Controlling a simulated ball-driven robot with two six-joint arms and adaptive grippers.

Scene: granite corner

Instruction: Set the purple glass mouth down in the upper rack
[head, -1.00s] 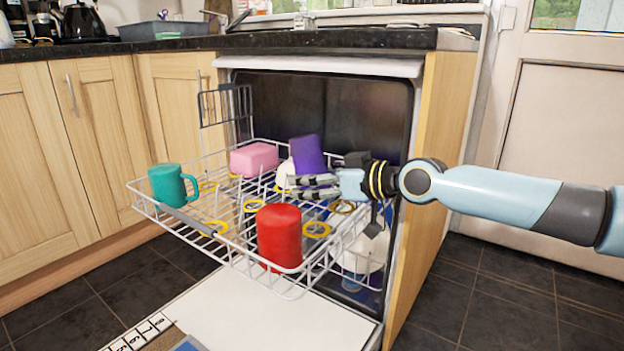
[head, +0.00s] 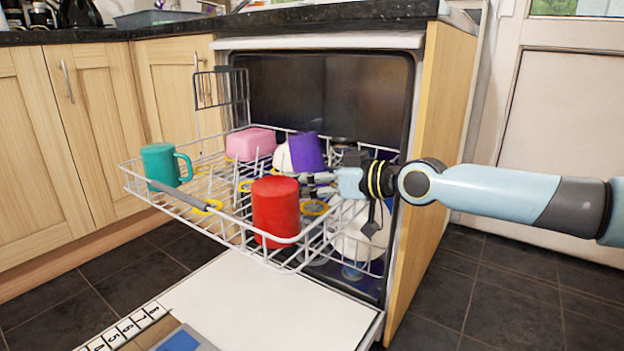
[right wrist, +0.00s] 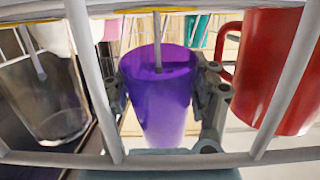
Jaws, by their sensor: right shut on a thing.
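The purple glass (head: 307,152) stands slightly tilted over the back right of the upper rack (head: 245,262), its closed end apparently up. My right gripper (head: 316,185) reaches in from the right and is shut on it. In the right wrist view the purple glass (right wrist: 160,100) sits between the two fingers, behind white rack wires. My left gripper is not in view.
The red mug (head: 276,212) stands close in front of the glass. A teal mug (head: 161,165) is at the rack's left. A clear glass (right wrist: 45,98) shows in the right wrist view.

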